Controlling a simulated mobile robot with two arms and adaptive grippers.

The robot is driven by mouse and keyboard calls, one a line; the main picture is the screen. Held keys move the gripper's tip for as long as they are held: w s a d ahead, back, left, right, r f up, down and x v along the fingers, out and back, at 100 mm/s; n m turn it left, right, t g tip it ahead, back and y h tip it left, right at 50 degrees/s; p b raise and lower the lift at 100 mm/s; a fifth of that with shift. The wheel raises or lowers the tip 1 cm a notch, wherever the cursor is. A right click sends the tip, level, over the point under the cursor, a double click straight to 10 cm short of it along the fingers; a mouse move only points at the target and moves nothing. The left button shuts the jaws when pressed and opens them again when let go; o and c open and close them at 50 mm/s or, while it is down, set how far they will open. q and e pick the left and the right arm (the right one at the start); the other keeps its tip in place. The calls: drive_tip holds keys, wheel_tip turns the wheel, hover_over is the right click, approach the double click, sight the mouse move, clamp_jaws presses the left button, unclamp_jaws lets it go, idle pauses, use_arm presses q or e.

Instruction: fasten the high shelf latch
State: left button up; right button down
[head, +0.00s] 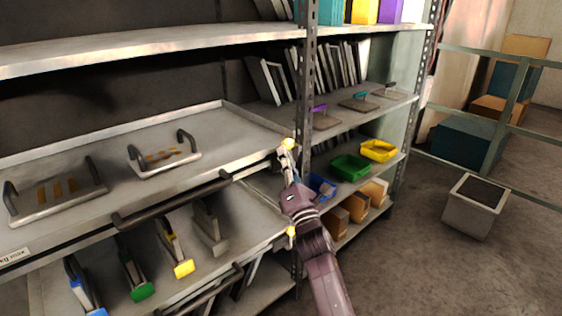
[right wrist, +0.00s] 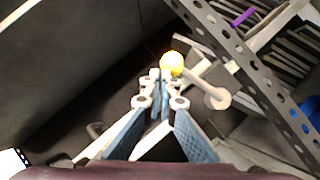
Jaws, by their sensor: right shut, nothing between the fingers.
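The high shelf latch shows as a yellow ball knob (head: 288,144) at the right front corner of the upper pull-out shelf, beside the perforated post. In the right wrist view, the high latch knob (right wrist: 172,63) sits on a pale lever that runs to a round pivot by the post. My right gripper (head: 286,161) reaches up from below, its fingertips close under the knob. In the right wrist view, the gripper (right wrist: 161,76) is shut and empty, its tips just beside the knob; I cannot tell if they touch. My left gripper is out of view.
A similar yellow knob (head: 291,231) is at the lower pull-out shelf (head: 250,243). The perforated post (head: 309,80) stands close to the right gripper. The upper shelf (head: 228,133) bears handled dies. Coloured bins and boxes fill the right bay. Open floor lies at right.

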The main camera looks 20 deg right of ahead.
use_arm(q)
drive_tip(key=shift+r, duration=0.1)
use_arm(e)
drive_tip(key=shift+w+d+r, duration=0.3)
drive_tip(key=shift+d+r, duration=0.3)
drive_tip(key=shift+d, duration=0.3)
